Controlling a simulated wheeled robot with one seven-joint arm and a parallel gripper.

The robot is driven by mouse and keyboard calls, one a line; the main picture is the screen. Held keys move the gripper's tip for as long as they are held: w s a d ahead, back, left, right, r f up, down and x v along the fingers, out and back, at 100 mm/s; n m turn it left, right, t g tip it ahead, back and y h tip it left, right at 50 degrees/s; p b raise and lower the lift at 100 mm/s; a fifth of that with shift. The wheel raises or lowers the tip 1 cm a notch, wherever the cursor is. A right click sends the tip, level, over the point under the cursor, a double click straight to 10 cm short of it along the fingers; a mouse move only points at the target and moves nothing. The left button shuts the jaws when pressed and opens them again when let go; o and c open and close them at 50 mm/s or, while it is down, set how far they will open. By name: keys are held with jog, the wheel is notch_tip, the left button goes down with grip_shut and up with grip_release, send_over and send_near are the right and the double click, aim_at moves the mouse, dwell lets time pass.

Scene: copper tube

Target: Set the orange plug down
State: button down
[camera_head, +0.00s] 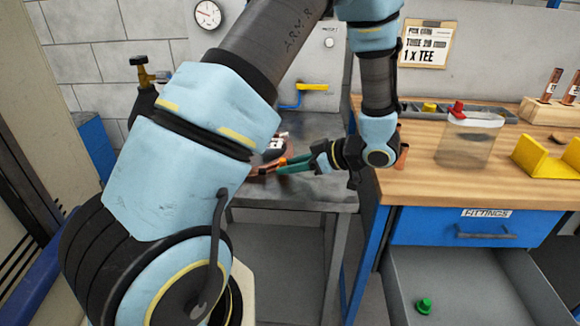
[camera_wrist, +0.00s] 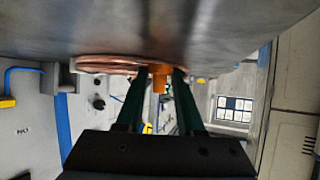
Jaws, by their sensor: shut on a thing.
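The orange plug (camera_wrist: 159,78) is between the tips of the two green fingers of my gripper (camera_wrist: 158,88), which is shut on it in the wrist view. In the head view, my gripper (camera_head: 284,166) reaches left, low over the grey metal bench (camera_head: 325,190). The orange plug shows only as a small spot by the fingertips there. A copper tube coil (camera_wrist: 108,64) lies close beside the plug. I cannot tell whether the plug touches the bench or the coil.
A wooden worktop (camera_head: 420,185) stands to the right, with a clear bin (camera_head: 468,138), a yellow bracket (camera_head: 545,160) and a tube rack (camera_head: 550,112). Below it, an open drawer (camera_head: 455,285) holds a green plug (camera_head: 424,306). A yellow-handled valve (camera_head: 312,87) is on the wall behind.

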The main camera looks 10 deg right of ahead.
jog(key=shift+f, duration=0.45)
jog(key=c, duration=0.8)
grip_release()
jog(key=shift+f, duration=0.1)
